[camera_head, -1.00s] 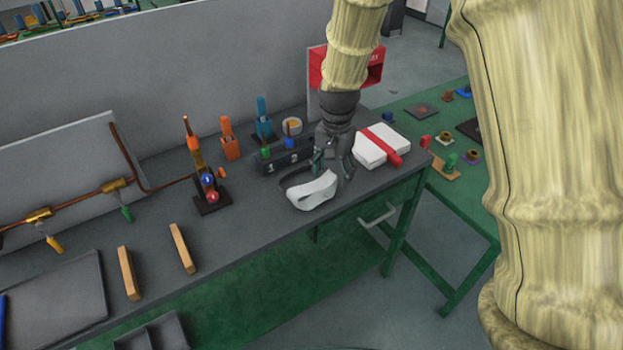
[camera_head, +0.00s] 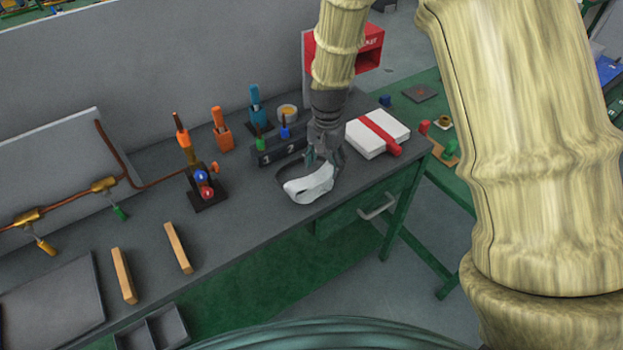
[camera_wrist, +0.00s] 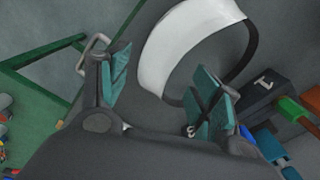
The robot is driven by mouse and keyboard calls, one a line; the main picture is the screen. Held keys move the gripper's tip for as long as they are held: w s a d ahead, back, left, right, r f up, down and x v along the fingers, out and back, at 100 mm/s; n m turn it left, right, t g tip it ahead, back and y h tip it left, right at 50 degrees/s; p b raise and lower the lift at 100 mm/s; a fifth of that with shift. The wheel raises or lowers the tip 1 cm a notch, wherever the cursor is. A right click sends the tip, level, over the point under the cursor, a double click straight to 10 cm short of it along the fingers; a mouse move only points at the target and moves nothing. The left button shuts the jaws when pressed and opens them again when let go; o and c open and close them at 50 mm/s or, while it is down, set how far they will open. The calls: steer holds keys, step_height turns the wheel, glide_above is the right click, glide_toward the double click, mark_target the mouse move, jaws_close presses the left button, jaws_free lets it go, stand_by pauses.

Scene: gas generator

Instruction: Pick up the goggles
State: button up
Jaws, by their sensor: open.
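The goggles (camera_head: 309,187) lie on the grey workbench, with a white front and a dark strap curving behind. In the wrist view the white front of the goggles (camera_wrist: 182,42) shows beyond my fingers, and the strap runs down behind the right finger. My gripper (camera_head: 322,162) is over the bench at the goggles' back right side. In the wrist view my gripper (camera_wrist: 162,88) is open, its teal finger pads wide apart with nothing held between them. The right finger overlaps the strap in the picture; I cannot tell if they touch.
A black numbered block (camera_head: 280,150) stands just behind the goggles. A white box with a red band (camera_head: 372,132) is to the right. A burner-like stand (camera_head: 203,188) is to the left. The bench's front edge is close, with a drawer handle (camera_head: 377,207) below. Bare bench lies left of the goggles.

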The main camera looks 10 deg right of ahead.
mark_target(325, 170)
steer(key=shift+s, duration=0.3)
steer(key=shift+s+f+p, duration=0.15)
steer(key=shift+f+p, duration=0.15)
steer(key=shift+p, duration=0.15)
steer(key=f, duration=0.1)
steer(key=f+p, duration=0.1)
steer(key=f, duration=0.1)
steer(key=shift+w, duration=0.35)
steer(key=shift+s+f, duration=0.15)
steer(key=shift+f, duration=0.4)
steer(key=shift+c, duration=0.3)
steer(key=c, duration=1.1)
steer(key=shift+o, duration=0.2)
steer(key=shift+r, duration=0.15)
